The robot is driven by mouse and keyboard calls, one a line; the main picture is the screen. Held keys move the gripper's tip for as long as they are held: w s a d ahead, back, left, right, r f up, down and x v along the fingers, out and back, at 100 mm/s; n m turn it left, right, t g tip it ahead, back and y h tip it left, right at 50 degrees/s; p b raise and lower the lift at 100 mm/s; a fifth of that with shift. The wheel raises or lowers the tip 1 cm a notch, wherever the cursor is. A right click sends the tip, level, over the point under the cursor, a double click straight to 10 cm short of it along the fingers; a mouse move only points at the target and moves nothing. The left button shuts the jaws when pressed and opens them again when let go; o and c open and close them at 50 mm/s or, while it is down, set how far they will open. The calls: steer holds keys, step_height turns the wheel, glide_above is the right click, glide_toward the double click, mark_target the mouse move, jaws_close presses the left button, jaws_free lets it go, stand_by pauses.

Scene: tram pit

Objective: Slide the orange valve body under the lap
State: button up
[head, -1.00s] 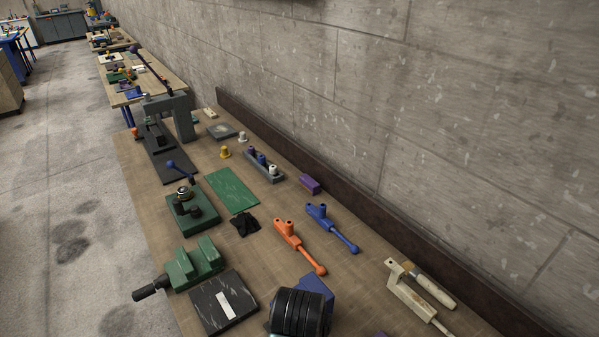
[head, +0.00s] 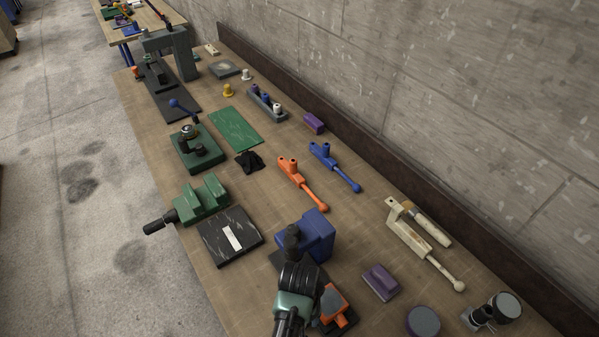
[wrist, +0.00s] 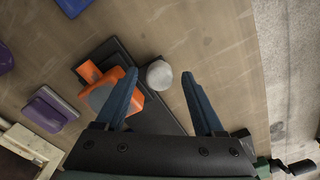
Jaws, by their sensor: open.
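The orange valve body (wrist: 101,93) is a block with a round grey face in the wrist view. It lies on a dark base plate (wrist: 150,110) and also shows in the head view (head: 334,299), partly covered by my arm. A round grey piece (wrist: 160,76), seemingly the lap, stands over the plate, to the right of the valve body and apart from it. My gripper (wrist: 160,74) is open. Its left finger overlaps the valve body's right side in the picture; contact cannot be told. No object is visibly held between the fingers.
A blue column (head: 312,232) stands behind the plate. A purple block (head: 381,281) and a purple disc (head: 424,320) lie to the right.

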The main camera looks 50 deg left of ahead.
jaws_close()
stand_by(0.4)
stand_by(1.0)
